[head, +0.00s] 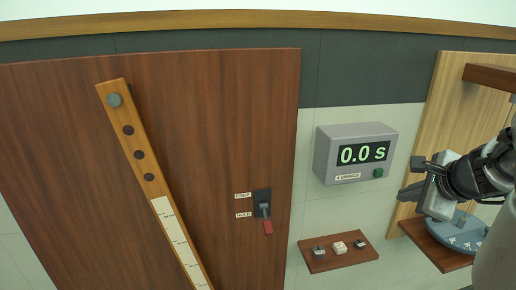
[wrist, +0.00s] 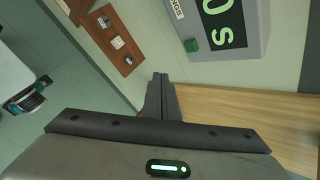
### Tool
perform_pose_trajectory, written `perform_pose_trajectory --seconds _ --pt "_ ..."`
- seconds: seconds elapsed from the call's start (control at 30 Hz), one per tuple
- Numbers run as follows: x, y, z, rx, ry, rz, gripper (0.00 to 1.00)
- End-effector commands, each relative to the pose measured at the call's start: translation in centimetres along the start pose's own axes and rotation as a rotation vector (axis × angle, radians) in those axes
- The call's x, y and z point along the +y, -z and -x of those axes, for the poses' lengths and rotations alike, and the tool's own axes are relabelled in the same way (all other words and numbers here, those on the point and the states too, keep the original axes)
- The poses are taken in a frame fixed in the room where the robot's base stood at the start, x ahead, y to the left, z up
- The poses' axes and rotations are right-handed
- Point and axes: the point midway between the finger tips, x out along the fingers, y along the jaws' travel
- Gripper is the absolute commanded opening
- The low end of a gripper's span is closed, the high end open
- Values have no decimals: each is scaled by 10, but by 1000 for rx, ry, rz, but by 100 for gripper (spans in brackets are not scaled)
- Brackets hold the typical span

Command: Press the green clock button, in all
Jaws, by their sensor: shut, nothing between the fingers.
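The green button (head: 378,173) is on the lower right of the front of a grey clock box (head: 327,158). The clock's display (head: 363,153) reads 0.0 s, and a small label sits below it at the left. The button also shows in the wrist view (wrist: 191,45), beside the display. My gripper (head: 403,193) is to the right of and a little below the button in the head view, apart from it. In the wrist view its fingers (wrist: 160,82) are together and empty, pointing toward the wall below the clock.
A small wooden shelf (head: 318,264) with several small items is below the clock. A red-handled lever switch (head: 266,225) and a slanted wooden bar (head: 140,150) are on the dark wood panel at left. A light wood panel (head: 440,100) and round blue-grey disc (head: 462,243) are at right.

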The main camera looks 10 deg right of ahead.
Motion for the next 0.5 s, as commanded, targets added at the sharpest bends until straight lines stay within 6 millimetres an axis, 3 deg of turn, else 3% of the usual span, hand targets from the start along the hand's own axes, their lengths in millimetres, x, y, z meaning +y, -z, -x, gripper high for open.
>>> perform_pose_trajectory --seconds 0.5 --pt "-31 -31 -42 0 0 0 0"
